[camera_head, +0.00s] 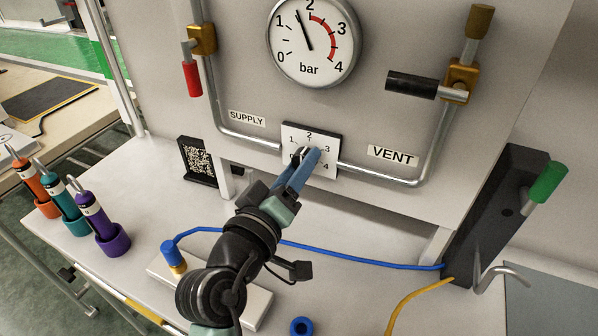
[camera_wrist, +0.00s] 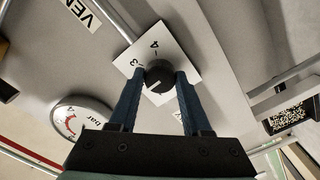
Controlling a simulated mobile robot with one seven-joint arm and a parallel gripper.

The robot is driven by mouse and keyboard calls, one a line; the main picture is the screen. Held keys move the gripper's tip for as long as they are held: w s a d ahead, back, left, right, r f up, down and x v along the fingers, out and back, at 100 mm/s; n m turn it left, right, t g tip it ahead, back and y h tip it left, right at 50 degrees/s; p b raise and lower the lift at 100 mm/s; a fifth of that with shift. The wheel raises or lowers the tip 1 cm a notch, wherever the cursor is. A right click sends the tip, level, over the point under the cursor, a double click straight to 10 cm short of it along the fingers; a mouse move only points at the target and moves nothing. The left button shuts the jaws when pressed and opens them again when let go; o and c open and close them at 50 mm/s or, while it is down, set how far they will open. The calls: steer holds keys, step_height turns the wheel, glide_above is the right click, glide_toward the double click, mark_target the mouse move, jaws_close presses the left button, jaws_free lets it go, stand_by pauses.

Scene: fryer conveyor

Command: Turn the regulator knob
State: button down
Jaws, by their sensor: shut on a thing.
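The regulator knob (camera_wrist: 159,75) is black and round with a light pointer line, in front of a white dial plate (camera_head: 326,134) marked with numbers, of which 1 to 4 can be read. My gripper (camera_head: 309,158) reaches the plate from below; its blue fingers (camera_wrist: 156,88) stand on both sides of the knob and are shut on it. In the head view the fingers hide most of the knob. The pressure gauge (camera_head: 313,42) above has its needle just left of 2 bar; it also shows in the wrist view (camera_wrist: 80,121).
The supply valve (camera_head: 192,75) has a red handle hanging down. The vent valve (camera_head: 412,85) has a black handle pointing left. Pipes run along the panel beside the dial. A blue hose (camera_head: 350,254) crosses the bench behind my arm. Orange, teal and purple tools (camera_head: 105,222) stand at left.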

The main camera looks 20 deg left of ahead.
stand_by(0.3)
steer(key=shift+c, duration=1.8)
jaws_free()
steer(key=s+b, duration=0.1)
steer(key=s, duration=1.2)
steer(key=shift+a, duration=0.2)
